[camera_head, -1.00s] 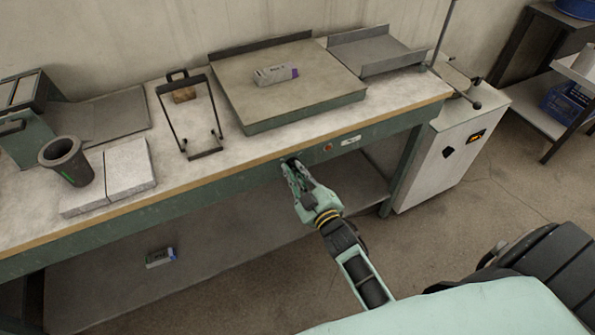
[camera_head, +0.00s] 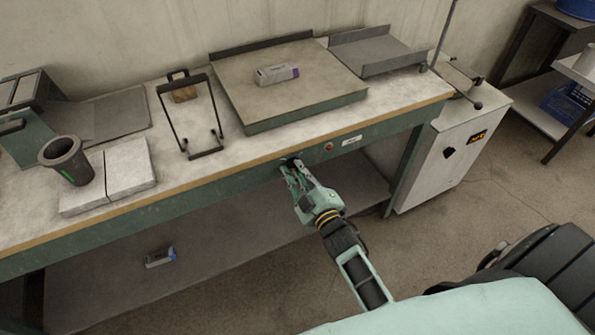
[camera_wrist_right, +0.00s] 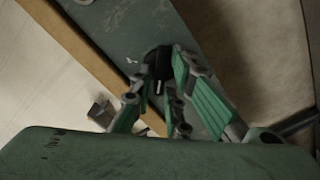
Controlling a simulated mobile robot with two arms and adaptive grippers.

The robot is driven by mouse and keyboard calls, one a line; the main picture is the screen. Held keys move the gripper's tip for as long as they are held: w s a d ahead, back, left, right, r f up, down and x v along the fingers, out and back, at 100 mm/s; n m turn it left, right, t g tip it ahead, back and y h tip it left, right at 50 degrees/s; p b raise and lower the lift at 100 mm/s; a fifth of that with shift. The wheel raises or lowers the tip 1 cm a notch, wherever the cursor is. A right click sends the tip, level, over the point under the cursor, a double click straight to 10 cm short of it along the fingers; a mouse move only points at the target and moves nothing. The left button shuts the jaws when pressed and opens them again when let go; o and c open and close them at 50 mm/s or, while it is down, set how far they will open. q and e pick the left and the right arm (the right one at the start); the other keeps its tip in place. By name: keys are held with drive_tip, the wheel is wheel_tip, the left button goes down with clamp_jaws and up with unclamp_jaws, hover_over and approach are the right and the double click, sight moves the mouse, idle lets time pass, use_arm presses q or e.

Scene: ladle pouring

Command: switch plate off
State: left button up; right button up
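The plate (camera_head: 290,80) is a wide flat slab with a raised back edge on the bench. Its black control knob (camera_wrist_right: 161,62), with a white mark, is on the green front panel in the right wrist view. A small red light (camera_head: 328,147) and a white label (camera_head: 351,141) are to the knob's right. My right gripper (camera_head: 289,165) is at the panel; in the right wrist view its fingertips (camera_wrist_right: 165,66) are on both sides of the knob and look closed on it. In the head view the gripper mostly hides the knob. My left gripper is not in view.
A grey and purple box (camera_head: 276,74) lies on the plate. A black wire stand (camera_head: 190,118), a dark crucible (camera_head: 66,160) and pale slabs (camera_head: 128,166) stand to the left on the bench. Another small box (camera_head: 160,257) lies on the lower shelf. A white cabinet (camera_head: 440,165) is at right.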

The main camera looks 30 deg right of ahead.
drive_tip(key=shift+o, duration=1.1)
drive_tip(key=s, duration=1.2)
